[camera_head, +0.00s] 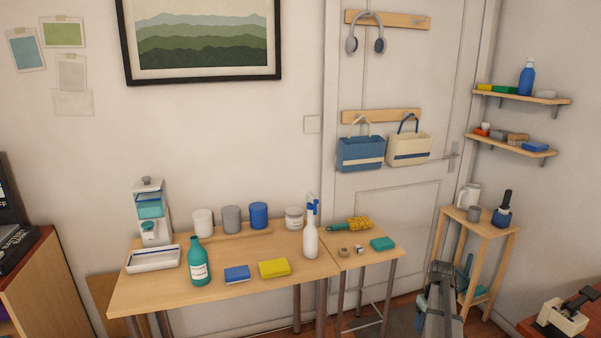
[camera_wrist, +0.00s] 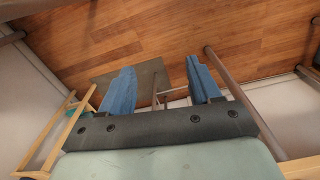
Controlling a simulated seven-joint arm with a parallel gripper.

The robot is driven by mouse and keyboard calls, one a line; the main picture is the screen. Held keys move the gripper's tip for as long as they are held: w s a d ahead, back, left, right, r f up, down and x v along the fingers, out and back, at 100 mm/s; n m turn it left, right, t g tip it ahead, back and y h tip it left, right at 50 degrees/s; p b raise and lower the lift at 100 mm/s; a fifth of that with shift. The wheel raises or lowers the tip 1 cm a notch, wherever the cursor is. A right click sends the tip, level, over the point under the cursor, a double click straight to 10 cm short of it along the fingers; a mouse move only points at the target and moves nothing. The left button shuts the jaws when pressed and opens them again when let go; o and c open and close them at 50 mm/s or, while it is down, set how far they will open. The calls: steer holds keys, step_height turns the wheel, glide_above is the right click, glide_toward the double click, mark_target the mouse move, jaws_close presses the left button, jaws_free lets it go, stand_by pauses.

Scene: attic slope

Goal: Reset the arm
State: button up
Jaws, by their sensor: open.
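My gripper (camera_wrist: 160,68) is open in the wrist view. Its two blue fingers stand wide apart with nothing between them. Beyond the fingers are the wooden floor and a grey mat, with pale wooden stand legs to the left. In the head view, a grey and teal part of my arm (camera_head: 440,302) shows at the lower right, between the small table and the wooden stand. The fingers cannot be made out in that view.
A wooden table (camera_head: 214,295) holds bottles, canisters, a tray and sponges. A smaller table (camera_head: 372,262) adjoins it on the right. A wooden stand (camera_head: 490,228) holds a kettle, a cup and a dark-handled blue item. A reddish desk (camera_head: 532,326) is at the lower right.

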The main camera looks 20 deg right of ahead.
steer(key=w+a+f, duration=0.2)
steer(key=a, duration=0.5)
steer(key=w+a+f, duration=0.2)
steer(key=a, duration=0.6)
steer(key=s+a+f+n, duration=0.1)
steer(key=s+a+f, duration=0.15)
steer(key=a, duration=0.75)
steer(key=s+a+f, duration=0.1)
steer(key=a+f, duration=0.2)
steer(key=a, duration=0.7)
steer(key=s+a+f+n, duration=0.1)
steer(key=s+a+f, duration=0.1)
steer(key=a, duration=0.8)
steer(key=s+f+g, duration=0.3)
steer(key=s+f, duration=0.7)
steer(key=s, duration=0.5)
steer(key=s+f+g, duration=0.3)
steer(key=s+f, duration=0.7)
steer(key=s, duration=0.4)
steer(key=shift+s+f+g, duration=0.4)
